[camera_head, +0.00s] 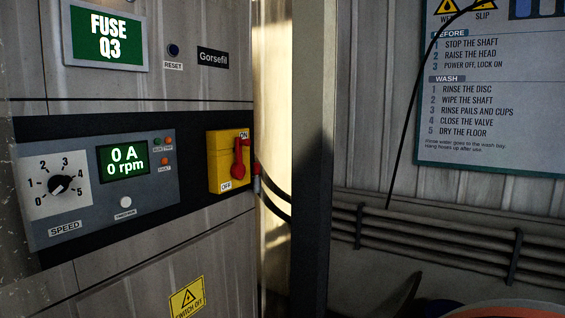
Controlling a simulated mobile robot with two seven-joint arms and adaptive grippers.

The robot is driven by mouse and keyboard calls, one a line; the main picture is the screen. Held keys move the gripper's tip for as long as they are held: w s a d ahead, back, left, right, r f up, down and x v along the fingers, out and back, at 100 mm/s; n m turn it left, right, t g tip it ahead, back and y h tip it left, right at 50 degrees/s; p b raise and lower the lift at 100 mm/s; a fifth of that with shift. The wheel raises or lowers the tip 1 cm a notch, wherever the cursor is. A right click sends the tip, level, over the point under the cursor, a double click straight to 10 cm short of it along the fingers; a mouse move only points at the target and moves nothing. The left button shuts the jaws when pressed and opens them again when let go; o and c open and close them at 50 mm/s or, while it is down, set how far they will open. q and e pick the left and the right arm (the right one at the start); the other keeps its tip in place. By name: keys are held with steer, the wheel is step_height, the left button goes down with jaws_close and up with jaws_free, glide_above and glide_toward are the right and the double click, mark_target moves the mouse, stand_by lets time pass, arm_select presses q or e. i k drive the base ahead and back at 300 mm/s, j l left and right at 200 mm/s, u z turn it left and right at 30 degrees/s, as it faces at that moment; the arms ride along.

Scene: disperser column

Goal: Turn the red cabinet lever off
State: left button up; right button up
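The red lever (239,158) sits on a yellow switch plate (218,165) at the right side of the cabinet front. The lever stands nearly upright, with its upper end just below the ON label at the plate's top right. The OFF label is at the plate's lower left. Neither of my grippers shows in the head view, and nothing touches the lever.
Left of the lever, the control panel (95,190) has a speed dial (60,184) and a green display (124,161) reading 0 A and 0 rpm. A dark post (313,160) stands right of the cabinet. Pipes (450,240) run along the right wall under a wash sign (490,100).

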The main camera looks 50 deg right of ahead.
mark_target(238, 168)
steer(key=z, duration=1.25)
